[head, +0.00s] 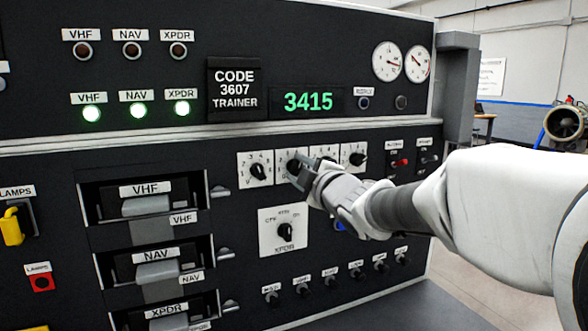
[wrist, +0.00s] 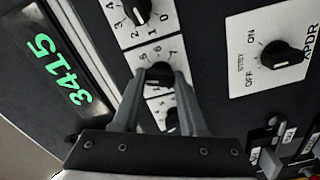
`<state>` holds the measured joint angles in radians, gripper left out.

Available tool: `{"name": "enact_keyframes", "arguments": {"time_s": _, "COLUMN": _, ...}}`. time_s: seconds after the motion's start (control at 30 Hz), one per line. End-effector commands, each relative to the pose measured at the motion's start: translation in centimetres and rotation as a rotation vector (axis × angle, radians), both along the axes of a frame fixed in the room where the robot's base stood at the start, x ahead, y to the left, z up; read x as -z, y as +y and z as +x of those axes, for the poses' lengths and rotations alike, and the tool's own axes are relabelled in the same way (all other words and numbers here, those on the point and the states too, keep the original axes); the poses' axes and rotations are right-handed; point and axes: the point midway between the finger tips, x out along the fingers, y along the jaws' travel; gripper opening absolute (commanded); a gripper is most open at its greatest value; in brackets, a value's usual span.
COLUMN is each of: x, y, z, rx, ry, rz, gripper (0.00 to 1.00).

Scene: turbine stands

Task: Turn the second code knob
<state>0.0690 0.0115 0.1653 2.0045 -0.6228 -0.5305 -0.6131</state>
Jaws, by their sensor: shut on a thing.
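The code knobs stand in a row on white dial plates. The second code knob (head: 292,166) is black, and my gripper (head: 301,174) is at it. In the wrist view, my gripper (wrist: 160,76) has one finger on each side of the second knob (wrist: 159,73), shut on it. The first knob (head: 258,172) is free to the left. The third knob is hidden behind my gripper in the head view but shows between the fingers in the wrist view (wrist: 172,118).
The fourth knob (head: 357,159) is right of my gripper. The XPDR mode knob (head: 285,230) sits below the row. Drawers with handles (head: 146,206) stand out at the left.

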Motion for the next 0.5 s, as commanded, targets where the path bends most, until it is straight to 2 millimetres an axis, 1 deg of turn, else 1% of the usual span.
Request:
{"name": "enact_keyframes", "arguments": {"time_s": 0.27, "x": -0.2, "y": 0.05, "z": 0.0, "rx": -0.001, "ry": 0.073, "rz": 0.173, "gripper": 0.0}}
{"name": "enact_keyframes", "arguments": {"time_s": 0.5, "x": -0.2, "y": 0.0, "z": 0.03, "rx": -0.002, "ry": 0.161, "rz": 0.382, "gripper": 0.0}}
